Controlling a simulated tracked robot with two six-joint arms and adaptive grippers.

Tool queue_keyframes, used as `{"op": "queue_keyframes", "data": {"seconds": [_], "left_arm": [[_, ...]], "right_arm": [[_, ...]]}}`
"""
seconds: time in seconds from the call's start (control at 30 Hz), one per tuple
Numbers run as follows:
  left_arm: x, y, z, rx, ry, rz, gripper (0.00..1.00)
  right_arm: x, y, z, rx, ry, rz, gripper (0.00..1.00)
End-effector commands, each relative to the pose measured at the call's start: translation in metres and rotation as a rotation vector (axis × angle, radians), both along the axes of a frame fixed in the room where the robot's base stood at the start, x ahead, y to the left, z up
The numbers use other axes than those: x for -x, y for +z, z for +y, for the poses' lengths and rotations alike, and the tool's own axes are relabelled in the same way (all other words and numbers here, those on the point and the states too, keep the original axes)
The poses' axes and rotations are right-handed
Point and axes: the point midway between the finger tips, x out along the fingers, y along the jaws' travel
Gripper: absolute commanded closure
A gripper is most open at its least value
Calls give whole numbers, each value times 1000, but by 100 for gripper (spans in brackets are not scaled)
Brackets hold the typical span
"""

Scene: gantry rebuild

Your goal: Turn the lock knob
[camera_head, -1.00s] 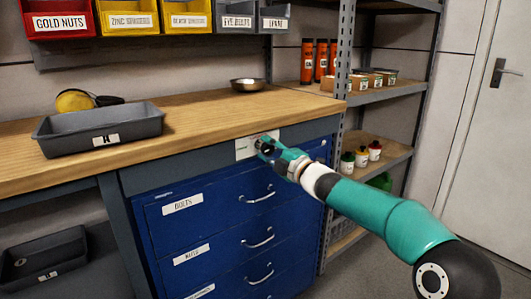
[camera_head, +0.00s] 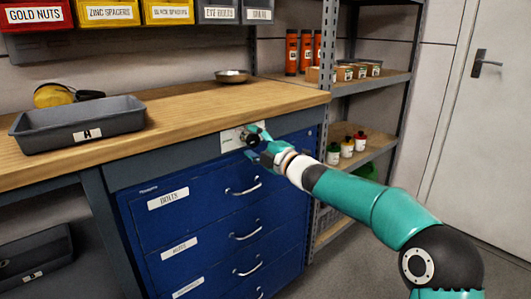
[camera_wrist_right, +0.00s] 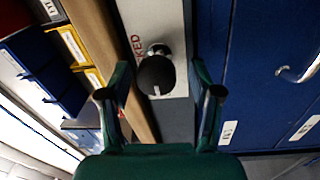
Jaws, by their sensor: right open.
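The lock knob (camera_wrist_right: 156,74) is round and dark, on a short metal stem, with a small light mark on its face. It stands out from a pale plate (camera_wrist_right: 153,20) with red lettering, only partly readable. In the head view the plate (camera_head: 230,141) is on the bench front above the blue drawers. My right gripper (camera_head: 259,145) is open in front of the plate. In the right wrist view its two fingers (camera_wrist_right: 161,92) stand apart on either side of the knob, with visible gaps and no contact seen. My left gripper is not in view.
The wooden benchtop (camera_head: 180,108) above holds a grey tray (camera_head: 65,136) marked A and a metal bowl (camera_head: 231,76). Blue drawers (camera_head: 215,215) with protruding handles lie below the plate. A shelf rack (camera_head: 372,84) with bottles and cans stands to the right.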

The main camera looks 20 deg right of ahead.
Motion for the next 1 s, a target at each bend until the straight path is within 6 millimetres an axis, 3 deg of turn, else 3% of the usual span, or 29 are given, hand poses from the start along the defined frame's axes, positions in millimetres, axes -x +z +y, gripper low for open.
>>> {"op": "queue_keyframes", "data": {"seconds": [0.17, 0.6, 0.8, 1.0], "left_arm": [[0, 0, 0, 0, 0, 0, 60], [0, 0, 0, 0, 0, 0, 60], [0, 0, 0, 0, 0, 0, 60], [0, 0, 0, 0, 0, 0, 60]], "right_arm": [[19, -1, -7, 0, -2, 0, 36], [95, -9, -34, 2, -2, 2, 36], [110, -10, -38, 2, 1, 1, 36], [111, -11, -39, 2, 1, 1, 36]]}}
